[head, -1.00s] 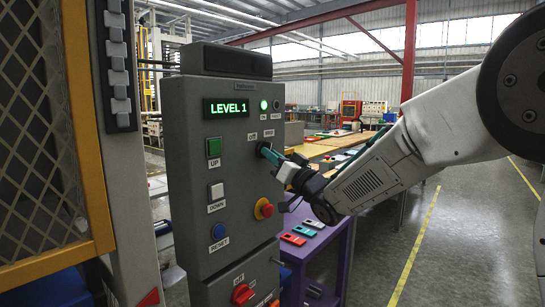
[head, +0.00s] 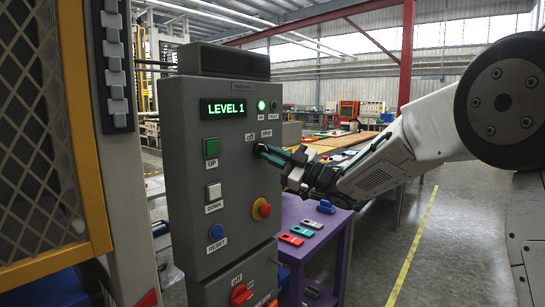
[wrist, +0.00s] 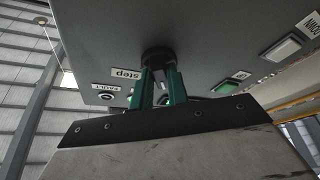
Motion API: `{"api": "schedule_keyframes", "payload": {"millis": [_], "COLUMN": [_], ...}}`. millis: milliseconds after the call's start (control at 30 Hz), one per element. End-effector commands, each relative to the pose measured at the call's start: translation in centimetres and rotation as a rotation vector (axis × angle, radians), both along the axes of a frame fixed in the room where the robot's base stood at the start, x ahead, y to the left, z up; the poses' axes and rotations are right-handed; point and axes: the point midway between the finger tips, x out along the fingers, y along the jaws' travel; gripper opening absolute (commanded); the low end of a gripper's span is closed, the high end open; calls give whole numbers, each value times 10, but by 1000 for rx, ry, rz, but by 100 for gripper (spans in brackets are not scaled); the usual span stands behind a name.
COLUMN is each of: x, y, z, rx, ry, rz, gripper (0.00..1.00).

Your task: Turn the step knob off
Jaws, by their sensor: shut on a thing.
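The grey control panel (head: 228,225) stands left of centre in the head view, its display reading LEVEL 1. The step knob is a small black round knob (wrist: 157,57) on the panel's upper right, with a "step" label beside it in the wrist view. My gripper (head: 265,151) reaches in from the right, and its green fingers are at the knob. In the wrist view my gripper (wrist: 160,75) has its two fingers on either side of the knob, shut on it. The fingers hide part of the knob, so its pointer direction cannot be told.
The panel also bears a green UP button (head: 212,148), a white DOWN button (head: 214,190), a blue RESET button (head: 217,231), a red emergency button (head: 262,209) and a red rotary switch (head: 241,294). A purple table (head: 335,245) stands behind at right.

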Motion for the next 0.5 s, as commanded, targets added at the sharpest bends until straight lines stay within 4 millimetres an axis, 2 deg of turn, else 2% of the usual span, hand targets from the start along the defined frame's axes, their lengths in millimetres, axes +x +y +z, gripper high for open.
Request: {"api": "schedule_keyframes", "payload": {"millis": [500], "x": [1], "y": [-1], "z": [0], "rx": [-79], "ry": [-99], "rz": [0], "gripper": [0]}}
